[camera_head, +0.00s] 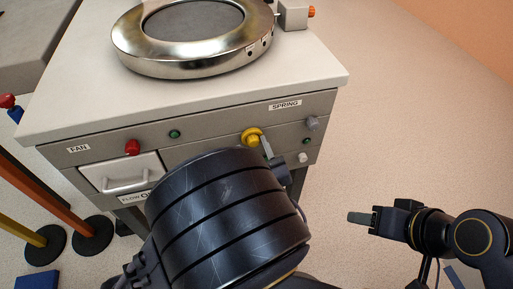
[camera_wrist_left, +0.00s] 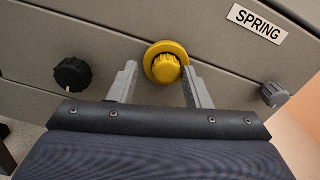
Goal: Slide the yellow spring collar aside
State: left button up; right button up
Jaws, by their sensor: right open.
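The yellow spring collar (camera_head: 251,137) is a round yellow knob with a wider yellow ring behind it, on the cabinet front below and left of the SPRING label (camera_head: 285,105). In the left wrist view the collar (camera_wrist_left: 166,64) sits between and just beyond my left gripper's (camera_wrist_left: 162,82) two grey fingers, which are apart with a gap on each side. In the head view my left arm hides most of that gripper (camera_head: 265,147); a finger shows beside the collar. My right gripper (camera_head: 362,217) is open and empty, off to the right above the floor.
The cabinet front also carries a red knob (camera_head: 132,147), a grey knob (camera_head: 312,123), green buttons and a drawer handle (camera_head: 125,183). A black knob (camera_wrist_left: 73,75) is left of the collar in the wrist view. A round metal ring (camera_head: 190,60) stands on top. Floor at right is clear.

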pick_arm(q)
jog(key=shift+d, duration=0.1)
jog(key=p+v, duration=0.1)
jog(key=v, duration=0.6)
jog(key=shift+s+d+p, duration=0.1)
jog(key=shift+s+p, duration=0.25)
